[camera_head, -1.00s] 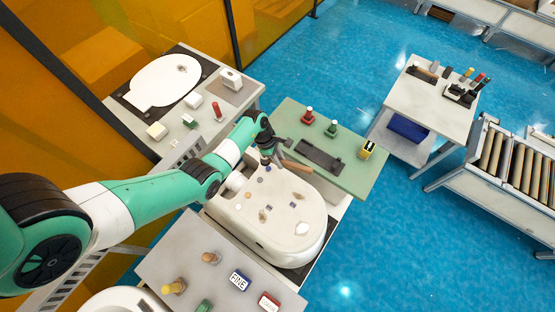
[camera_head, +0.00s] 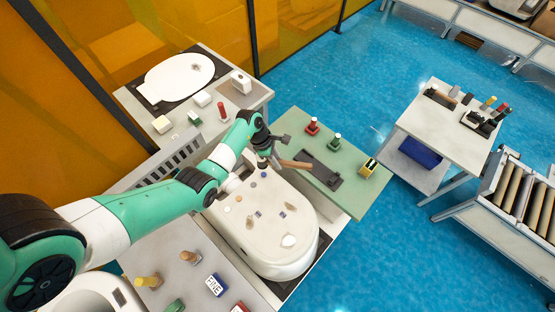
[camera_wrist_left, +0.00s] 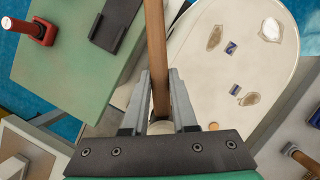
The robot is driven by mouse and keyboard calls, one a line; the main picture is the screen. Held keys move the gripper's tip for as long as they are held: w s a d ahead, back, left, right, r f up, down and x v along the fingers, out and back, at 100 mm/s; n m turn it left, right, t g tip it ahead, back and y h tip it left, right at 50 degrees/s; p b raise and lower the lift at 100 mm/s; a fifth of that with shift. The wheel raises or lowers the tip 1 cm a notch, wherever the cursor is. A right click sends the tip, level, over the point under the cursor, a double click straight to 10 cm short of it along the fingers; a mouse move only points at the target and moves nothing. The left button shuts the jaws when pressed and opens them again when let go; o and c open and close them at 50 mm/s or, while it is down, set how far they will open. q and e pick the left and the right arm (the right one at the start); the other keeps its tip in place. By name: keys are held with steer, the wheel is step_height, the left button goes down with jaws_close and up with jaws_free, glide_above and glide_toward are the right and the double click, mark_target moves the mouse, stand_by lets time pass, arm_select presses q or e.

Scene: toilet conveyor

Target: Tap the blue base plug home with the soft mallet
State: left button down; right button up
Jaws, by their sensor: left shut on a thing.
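My left gripper (camera_head: 271,158) is shut on a wooden handle (camera_head: 298,164), which I take to be the mallet's. The wrist view shows the handle (camera_wrist_left: 155,40) running up from between the two fingers (camera_wrist_left: 160,98) and out of the top of the picture. I cannot make out the mallet's head clearly. The gripper is above the edge between the white toilet (camera_head: 262,235) and the green table. Small blue squares (camera_wrist_left: 231,47) lie on the toilet's pale surface, apart from the gripper. I cannot tell which is the base plug or how deep it sits. My right gripper is not in view.
The green table (camera_head: 350,200) holds a dark tray (camera_head: 322,178), red and green handled pieces (camera_head: 313,127) and a yellow-black block (camera_head: 368,167). A grey table (camera_head: 190,285) with a FINE block (camera_head: 214,285) stands in front. A white side table (camera_head: 445,130) stands at the right.

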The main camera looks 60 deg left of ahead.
arm_select(q)
step_height(320, 180, down, 2)
steer(key=shift+f+b, duration=0.1)
steer(key=shift+b, duration=0.45)
steer(key=shift+r, duration=0.3)
steer(key=shift+f+p, duration=0.15)
steer(key=shift+p, duration=0.25)
steer(key=shift+f, duration=0.15)
step_height(320, 180, down, 6)
steer(key=b, duration=0.5)
steer(key=shift+f+b, duration=0.2)
steer(key=shift+b, duration=0.2)
step_height(320, 180, up, 6)
steer(key=p, duration=0.6)
steer(key=shift+f, duration=0.2)
